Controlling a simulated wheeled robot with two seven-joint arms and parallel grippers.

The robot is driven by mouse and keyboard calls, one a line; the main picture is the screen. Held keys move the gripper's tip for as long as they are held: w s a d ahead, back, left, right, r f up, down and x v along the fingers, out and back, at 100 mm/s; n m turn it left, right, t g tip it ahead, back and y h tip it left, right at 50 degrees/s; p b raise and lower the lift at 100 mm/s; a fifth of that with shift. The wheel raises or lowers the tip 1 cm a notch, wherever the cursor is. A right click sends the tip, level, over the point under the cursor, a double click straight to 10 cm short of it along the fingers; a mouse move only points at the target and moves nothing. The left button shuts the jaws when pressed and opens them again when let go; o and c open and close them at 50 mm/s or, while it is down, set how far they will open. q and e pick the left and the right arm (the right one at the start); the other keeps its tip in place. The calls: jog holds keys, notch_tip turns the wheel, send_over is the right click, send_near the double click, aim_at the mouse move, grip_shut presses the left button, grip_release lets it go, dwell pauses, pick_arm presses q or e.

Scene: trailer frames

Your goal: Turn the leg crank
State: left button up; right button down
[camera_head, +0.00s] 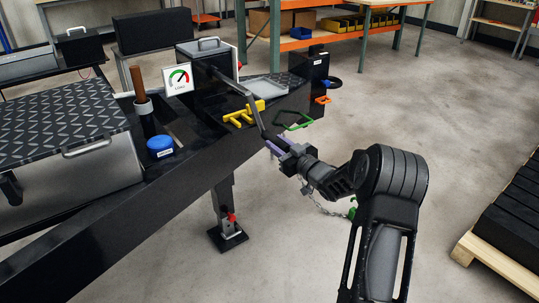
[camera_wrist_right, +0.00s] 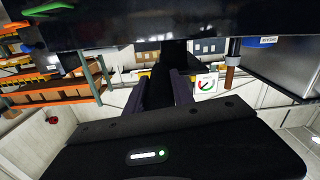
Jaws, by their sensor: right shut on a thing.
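The leg crank (camera_head: 256,112) looks like a dark bent bar. It runs from the grey box on the trailer frame, then bends down toward my right gripper. My right gripper (camera_head: 275,146) has purple fingers and is shut on the lower end of the crank, beside the frame's edge. In the right wrist view, the two purple fingers (camera_wrist_right: 162,92) stand on either side of a dark part, whose exact shape is hard to make out. The support leg (camera_head: 225,203) stands below the frame with its foot plate on the floor. My left gripper is not in view.
A chain hangs below my right wrist. A pallet (camera_head: 495,263) stands at right. The floor between is clear.

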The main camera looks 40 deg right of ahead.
pick_arm(q)
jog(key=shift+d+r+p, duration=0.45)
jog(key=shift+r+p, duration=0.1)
jog(key=shift+p, duration=0.3)
pick_arm(e)
jog(key=d+r+n, duration=0.5)
jog(key=r+n, duration=0.2)
jog(key=r, duration=0.2)
jog(key=d+r+n, duration=0.6)
jog(key=r+n, duration=0.1)
jog(key=r, duration=0.2)
jog(key=shift+n, duration=0.4)
jog(key=shift+s+r, duration=0.1)
jog(key=shift+r, duration=0.05)
jog(key=c, duration=1.3)
grip_release()
jog(key=shift+a, duration=0.15)
jog(key=shift+o, duration=1)
jog(key=shift+s, duration=0.15)
